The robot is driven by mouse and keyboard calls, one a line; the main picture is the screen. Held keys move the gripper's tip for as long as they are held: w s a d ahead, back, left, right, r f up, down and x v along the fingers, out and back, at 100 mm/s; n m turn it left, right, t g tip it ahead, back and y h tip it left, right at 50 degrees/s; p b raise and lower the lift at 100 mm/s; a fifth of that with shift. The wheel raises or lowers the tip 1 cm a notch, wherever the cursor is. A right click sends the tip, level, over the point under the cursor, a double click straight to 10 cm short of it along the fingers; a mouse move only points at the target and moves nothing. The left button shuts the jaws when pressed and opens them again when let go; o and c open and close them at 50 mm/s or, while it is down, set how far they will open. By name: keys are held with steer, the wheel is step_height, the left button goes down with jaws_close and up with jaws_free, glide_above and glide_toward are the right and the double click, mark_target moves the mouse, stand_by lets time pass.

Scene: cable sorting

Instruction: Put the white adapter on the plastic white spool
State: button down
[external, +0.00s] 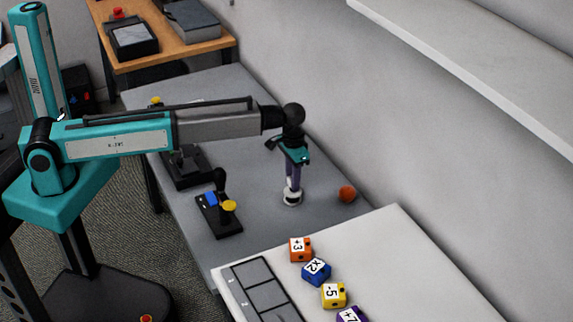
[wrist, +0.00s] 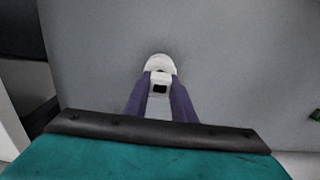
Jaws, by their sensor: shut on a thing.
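The white adapter (wrist: 159,78) is between the purple fingers of my gripper (wrist: 160,88), with a dark socket on its near face. My gripper (external: 292,184) is shut on it and points down over the grey table. The plastic white spool (external: 292,198) stands on the table directly below the fingertips. In the wrist view the pale round spool (wrist: 160,63) shows just beyond the adapter and is partly covered by it. I cannot tell whether the adapter touches the spool.
A black joystick box (external: 219,214) with blue and yellow parts stands to the left. Several numbered blocks, one orange (external: 300,249), sit on the white table (external: 400,250) in front. Grey table (external: 262,222) around the spool is clear.

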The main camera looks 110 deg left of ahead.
steer(key=shift+f, duration=0.3)
steer(key=c, duration=1.5)
jaws_free()
steer(key=shift+r, duration=0.25)
steer(key=shift+r+b, duration=1.45)
steer(key=shift+r, duration=4.5)
